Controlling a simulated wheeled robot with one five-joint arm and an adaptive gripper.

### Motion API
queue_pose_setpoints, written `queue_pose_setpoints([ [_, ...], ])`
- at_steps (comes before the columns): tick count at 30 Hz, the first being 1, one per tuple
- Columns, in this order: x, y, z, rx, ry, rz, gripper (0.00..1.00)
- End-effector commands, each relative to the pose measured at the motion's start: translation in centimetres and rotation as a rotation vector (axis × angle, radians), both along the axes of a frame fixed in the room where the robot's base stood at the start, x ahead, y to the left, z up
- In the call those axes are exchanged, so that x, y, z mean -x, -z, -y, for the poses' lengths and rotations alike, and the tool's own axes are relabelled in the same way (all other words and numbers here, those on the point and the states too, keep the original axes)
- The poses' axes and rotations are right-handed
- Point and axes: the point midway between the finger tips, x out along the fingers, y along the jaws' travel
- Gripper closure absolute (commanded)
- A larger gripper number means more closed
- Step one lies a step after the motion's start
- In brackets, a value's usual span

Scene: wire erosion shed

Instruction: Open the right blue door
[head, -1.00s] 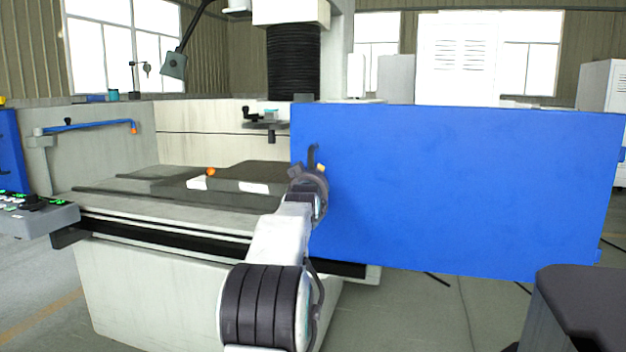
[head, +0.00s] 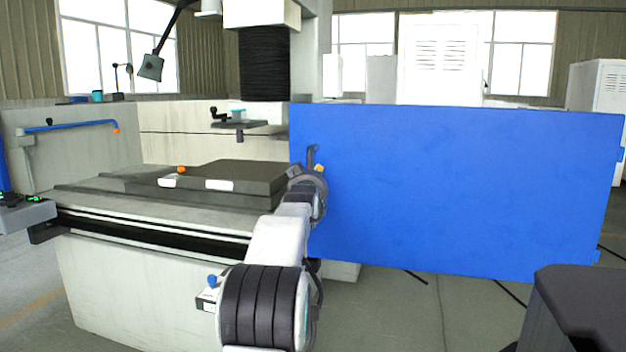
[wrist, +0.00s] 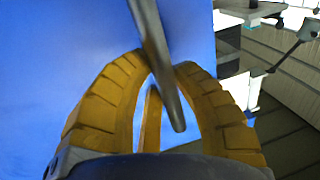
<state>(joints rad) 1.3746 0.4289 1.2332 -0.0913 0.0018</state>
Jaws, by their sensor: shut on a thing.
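The right blue door (head: 460,190) is a large flat panel filling the right half of the head view, standing clear of the machine's right side with floor visible below it. Its dark handle (head: 311,154) is at the panel's left edge. My gripper (head: 317,170) is at this handle. In the wrist view, the yellow fingers of my gripper (wrist: 155,62) close around the grey handle bar (wrist: 158,60), with the blue panel behind. The head view mostly hides the fingers behind my wrist.
The machine's work table (head: 150,197) stands left of the door, with a dark plate (head: 245,174) on it. A control panel (head: 25,215) juts in at the left edge. A white cabinet (head: 597,85) stands behind at right. Floor is open below the door.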

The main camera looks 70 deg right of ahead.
Motion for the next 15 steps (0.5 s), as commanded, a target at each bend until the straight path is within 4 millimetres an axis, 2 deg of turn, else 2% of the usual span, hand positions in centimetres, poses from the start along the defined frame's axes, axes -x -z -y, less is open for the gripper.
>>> queue_pose_setpoints([
  [3,0.00,0.05,0.00,-0.001,0.000,0.000,1.00],
  [4,0.00,0.05,0.00,-0.001,0.000,0.000,0.74],
  [13,-0.01,0.01,0.00,0.000,0.000,0.000,0.47],
  [15,-0.01,0.01,0.00,0.000,0.000,0.000,0.47],
])
